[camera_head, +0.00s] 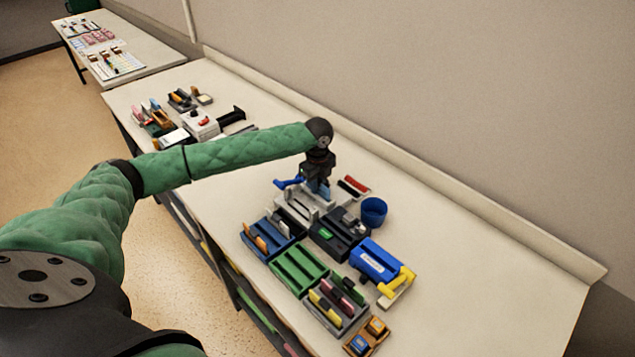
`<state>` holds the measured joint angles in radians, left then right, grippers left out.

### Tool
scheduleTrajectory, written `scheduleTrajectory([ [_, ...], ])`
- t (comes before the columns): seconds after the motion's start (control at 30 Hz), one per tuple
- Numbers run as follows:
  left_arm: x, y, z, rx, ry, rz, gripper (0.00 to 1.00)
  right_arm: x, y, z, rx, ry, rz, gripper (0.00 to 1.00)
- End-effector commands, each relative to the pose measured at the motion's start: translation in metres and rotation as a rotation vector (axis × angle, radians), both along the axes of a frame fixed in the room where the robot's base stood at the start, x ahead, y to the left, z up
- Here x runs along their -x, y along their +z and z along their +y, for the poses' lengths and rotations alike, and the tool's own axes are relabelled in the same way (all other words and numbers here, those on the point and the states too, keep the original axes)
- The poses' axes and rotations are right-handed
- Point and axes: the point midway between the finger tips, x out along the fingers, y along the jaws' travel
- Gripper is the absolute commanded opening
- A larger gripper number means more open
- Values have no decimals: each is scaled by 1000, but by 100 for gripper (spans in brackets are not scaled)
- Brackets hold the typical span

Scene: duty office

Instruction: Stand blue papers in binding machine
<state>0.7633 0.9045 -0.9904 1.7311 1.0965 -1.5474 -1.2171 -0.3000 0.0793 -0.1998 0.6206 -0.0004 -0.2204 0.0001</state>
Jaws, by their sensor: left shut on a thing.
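My left gripper (318,184) points down at the end of my green arm, above a light grey machine (299,211) with a blue lever (287,183) on its left side. This looks like the binding machine. The gripper is shut on a small bluish sheet-like thing, which seems to be the blue papers; the fingers hide much of it. I cannot tell whether the papers touch the machine. My right gripper is not in view.
Close by stand a blue cup (373,210), a black tray (338,234), a blue tray (266,240), a green slotted tray (299,271) and a blue machine with a yellow handle (376,262). More office things stand at the far left. The table's right part (490,275) is clear.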

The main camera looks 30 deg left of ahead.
Motion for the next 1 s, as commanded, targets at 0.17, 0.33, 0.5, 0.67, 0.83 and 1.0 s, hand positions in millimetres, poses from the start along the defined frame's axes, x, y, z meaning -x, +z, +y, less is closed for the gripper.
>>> scheduleTrajectory([
  [0.17, 0, -2, 0, 0, 0, 0, 0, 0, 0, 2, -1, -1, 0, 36],
  [0.33, 0, -2, 0, 0, 0, 0, 0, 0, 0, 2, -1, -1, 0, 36],
  [0.5, 0, -2, 0, 0, 0, 0, 19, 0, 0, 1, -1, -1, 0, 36],
  [0.67, 0, -2, 0, 0, 0, 0, 40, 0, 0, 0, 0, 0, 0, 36],
  [0.83, 0, -2, 0, 0, 0, 0, 40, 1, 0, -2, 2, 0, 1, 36],
  [1.0, 0, 2, 0, 0, 0, 0, 40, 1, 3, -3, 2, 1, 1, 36],
])
